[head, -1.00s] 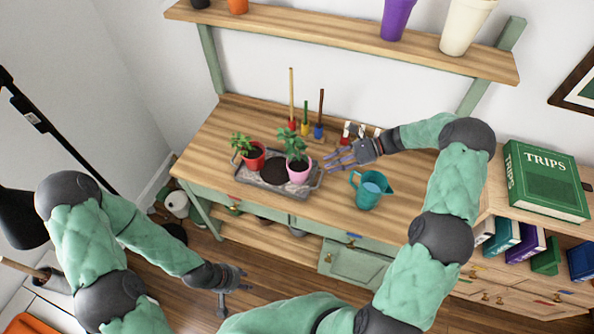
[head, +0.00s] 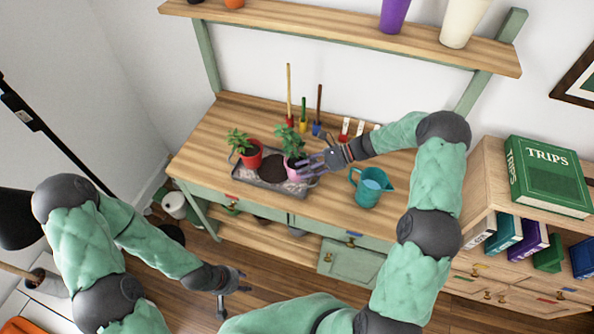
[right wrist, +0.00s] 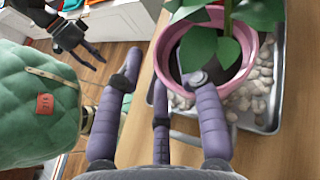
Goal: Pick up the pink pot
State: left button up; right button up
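The pink pot (head: 291,173) with a leafy green plant stands in a grey tray (head: 246,182) on the wooden bench. In the right wrist view its pink rim (right wrist: 162,60) is just beyond my fingers, with leaves covering part of it. My right gripper (head: 308,166) is at the pot's right side, fingers extended and spread.
A red pot (head: 252,156) and dark soil (head: 273,167) share the tray, with pale pebbles (right wrist: 238,98). A teal watering can (head: 369,190) stands right of the tray. Small tools (head: 303,112) stand behind. A shelf (head: 340,38) runs above. The bench's left end is clear.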

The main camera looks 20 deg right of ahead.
jog(key=shift+x, duration=0.75)
grip_shut()
jog(key=shift+r, duration=0.1)
jog(key=shift+r, duration=0.1)
